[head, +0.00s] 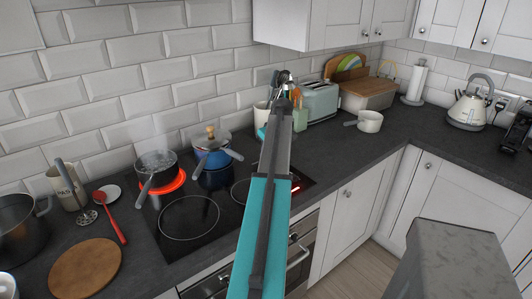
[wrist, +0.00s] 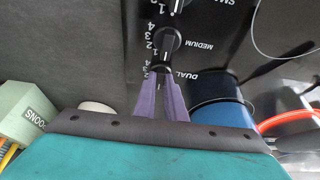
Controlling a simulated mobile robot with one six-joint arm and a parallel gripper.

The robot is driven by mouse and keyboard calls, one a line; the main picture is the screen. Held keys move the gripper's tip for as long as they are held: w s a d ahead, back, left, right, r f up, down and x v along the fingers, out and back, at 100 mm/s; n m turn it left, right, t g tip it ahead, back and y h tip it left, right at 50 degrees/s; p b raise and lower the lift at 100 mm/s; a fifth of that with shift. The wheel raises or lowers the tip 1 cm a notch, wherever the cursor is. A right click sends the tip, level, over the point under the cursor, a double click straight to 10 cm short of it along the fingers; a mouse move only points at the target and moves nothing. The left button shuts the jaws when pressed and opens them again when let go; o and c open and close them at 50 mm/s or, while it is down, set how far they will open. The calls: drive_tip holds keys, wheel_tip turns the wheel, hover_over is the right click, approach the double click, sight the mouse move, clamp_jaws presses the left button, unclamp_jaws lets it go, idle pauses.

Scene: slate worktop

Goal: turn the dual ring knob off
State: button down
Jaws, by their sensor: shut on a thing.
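The dual ring knob (wrist: 159,70) is a small black knob beside the word DUAL on the black panel in the wrist view. My gripper (wrist: 161,80) has its two purple fingers closed on the knob, one on each side. The fingers partly cover the knob and its scale, so its exact setting is hard to read. In the head view my arm hides the knob and the gripper's tips. A glowing red ring (head: 178,181) shows on the hob (head: 222,228) under a steaming pot (head: 157,167).
The medium knob (wrist: 168,40) sits just beyond the dual one. A blue pot (head: 212,153) stands on the hob near my arm, and it also shows in the wrist view (wrist: 222,113). A toaster (head: 320,101) and a white saucepan (head: 369,121) stand to the right.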

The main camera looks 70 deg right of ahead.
drive_tip(key=shift+d+r, duration=0.1)
drive_tip(key=shift+d, duration=0.05)
drive_tip(key=c, duration=1.8)
unclamp_jaws()
drive_tip(key=shift+b+v, duration=1.3)
drive_tip(key=shift+v, duration=5.55)
drive_tip(key=shift+s, duration=0.1)
